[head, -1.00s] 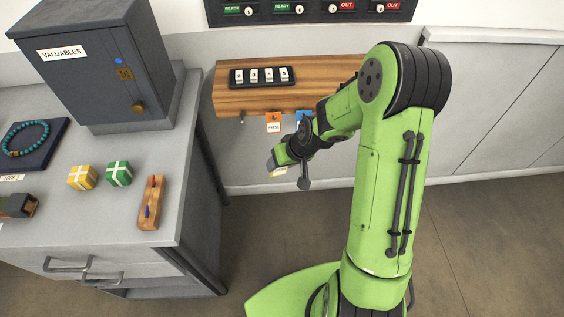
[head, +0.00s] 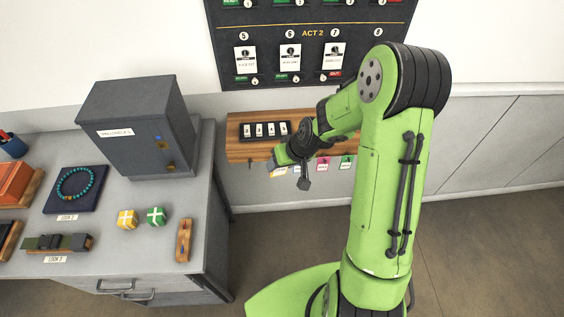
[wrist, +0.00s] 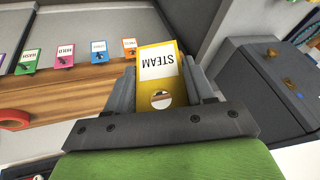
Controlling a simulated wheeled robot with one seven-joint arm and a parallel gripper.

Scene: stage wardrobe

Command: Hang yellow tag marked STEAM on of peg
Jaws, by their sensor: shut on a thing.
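My gripper (wrist: 166,92) is shut on the yellow tag (wrist: 161,72), which reads STEAM upside down in the wrist view and has a round hole near the jaws. In the head view my gripper (head: 284,163) is at the front edge of the wooden peg rack (head: 240,150), with a bit of the yellow tag (head: 279,172) below it. A bare peg (head: 250,163) shows at the rack's left. In the wrist view green (wrist: 28,60), pink (wrist: 65,54), blue (wrist: 99,50) and orange (wrist: 129,46) tags hang along the rack, apart from the yellow one.
A grey valuables safe (head: 135,122) stands on the grey counter (head: 140,250) left of the rack. Gift boxes and a bead necklace lie on the counter. A dark switch box (head: 264,131) sits on the rack. A black board (head: 300,32) hangs on the wall above.

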